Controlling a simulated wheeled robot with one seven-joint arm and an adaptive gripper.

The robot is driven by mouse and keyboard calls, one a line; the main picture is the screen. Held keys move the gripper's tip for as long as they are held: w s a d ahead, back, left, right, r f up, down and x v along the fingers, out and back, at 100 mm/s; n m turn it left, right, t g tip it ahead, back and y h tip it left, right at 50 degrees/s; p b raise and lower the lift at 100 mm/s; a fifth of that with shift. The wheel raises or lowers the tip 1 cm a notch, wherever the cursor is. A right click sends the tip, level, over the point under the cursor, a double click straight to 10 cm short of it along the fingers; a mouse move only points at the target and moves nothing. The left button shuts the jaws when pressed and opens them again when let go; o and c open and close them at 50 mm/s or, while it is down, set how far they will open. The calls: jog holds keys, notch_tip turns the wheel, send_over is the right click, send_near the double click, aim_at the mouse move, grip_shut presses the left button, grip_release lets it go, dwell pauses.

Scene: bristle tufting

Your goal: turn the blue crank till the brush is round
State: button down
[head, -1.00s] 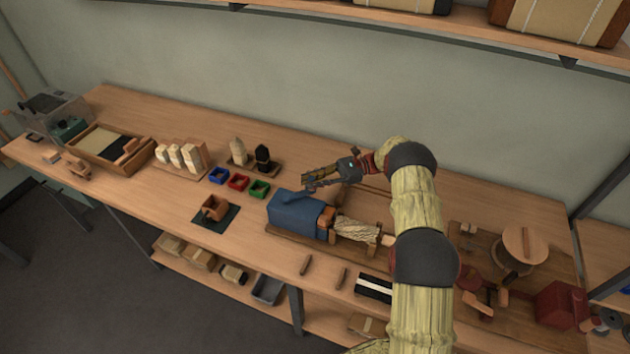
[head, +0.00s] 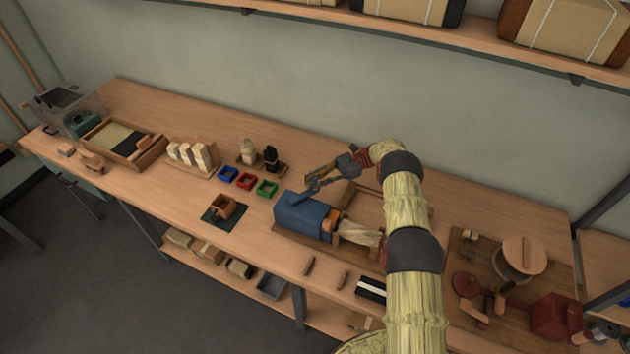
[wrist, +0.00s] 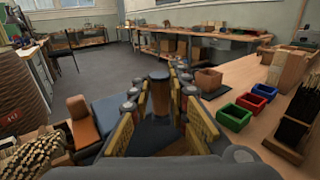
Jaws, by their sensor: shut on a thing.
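The blue crank housing (head: 300,216) sits on a wooden base on the bench in the head view. My gripper (head: 312,188) is over its top. In the wrist view my gripper (wrist: 160,100) is shut on the crank's brown wooden knob (wrist: 160,88), with a finger on each side. A blue part of the crank (wrist: 155,132) shows below the knob. The pale bristle brush (head: 358,233) lies right of the housing in the head view, its right end partly behind my arm. It also shows at the lower left in the wrist view (wrist: 30,150); its roundness is unclear.
Red (head: 246,181), blue (head: 228,174) and green (head: 266,188) bins stand left of the crank. A brown box (head: 222,206) on a dark mat is nearer the front edge. A black-and-white striped piece (head: 371,290) and small wooden pieces lie in front.

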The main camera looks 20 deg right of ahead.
jog(key=shift+r, duration=0.15)
jog(key=c, duration=1.7)
grip_release()
jog(key=shift+s+d+f+t+b, duration=0.1)
jog(key=shift+s+f+t+b, duration=0.15)
jog(key=shift+b, duration=0.45)
